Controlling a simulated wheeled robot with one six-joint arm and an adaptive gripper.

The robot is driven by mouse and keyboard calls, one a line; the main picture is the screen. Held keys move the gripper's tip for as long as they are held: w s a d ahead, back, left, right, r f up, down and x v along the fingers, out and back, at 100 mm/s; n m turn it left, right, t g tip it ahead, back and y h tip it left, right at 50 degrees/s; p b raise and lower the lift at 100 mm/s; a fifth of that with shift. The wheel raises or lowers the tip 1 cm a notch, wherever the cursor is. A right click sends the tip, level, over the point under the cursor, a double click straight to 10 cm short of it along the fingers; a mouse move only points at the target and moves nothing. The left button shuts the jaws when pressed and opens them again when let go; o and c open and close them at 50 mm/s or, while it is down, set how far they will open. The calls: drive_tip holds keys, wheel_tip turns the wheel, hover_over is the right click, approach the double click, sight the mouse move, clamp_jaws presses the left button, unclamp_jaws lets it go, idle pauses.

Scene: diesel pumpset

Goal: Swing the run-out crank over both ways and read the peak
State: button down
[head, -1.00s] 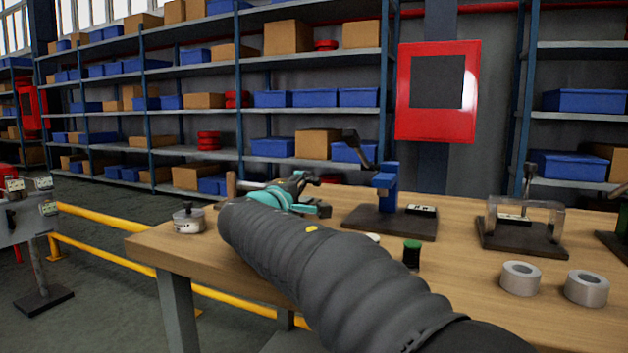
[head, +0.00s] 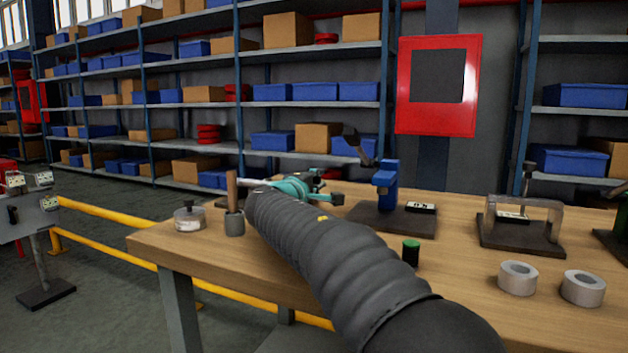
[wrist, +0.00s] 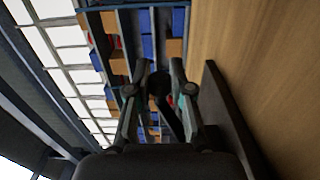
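My gripper (head: 326,186), teal with dark fingers, is just above the bench, left of a blue post fixture (head: 386,187) with a dark lever (head: 357,147) on top and a dark base with a small white-faced gauge (head: 420,207). In the wrist view my gripper (wrist: 161,66) has its fingertips apart, with a dark round end and bar (wrist: 160,84) between them. I cannot tell whether they touch it. A dark plate (wrist: 232,115) lies beside the fingers. The run-out crank cannot be singled out with certainty; my sleeved arm hides part of the bench.

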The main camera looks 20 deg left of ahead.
drive_tip(key=shift+r+p, duration=0.15)
drive_tip(key=shift+p, duration=0.15)
drive_tip(key=shift+w+r+g+p, duration=0.1)
drive_tip(key=shift+g+p, duration=0.4)
drive_tip(key=shift+p, duration=0.7)
drive_tip(key=shift+w+f+g+p, duration=0.15)
drive_tip(key=shift+f+g+p, duration=0.3)
drive_tip(key=shift+f+g, duration=0.65)
drive_tip(key=shift+r+g, duration=0.2)
drive_tip(key=shift+g, duration=0.1)
drive_tip(key=c, duration=1)
unclamp_jaws()
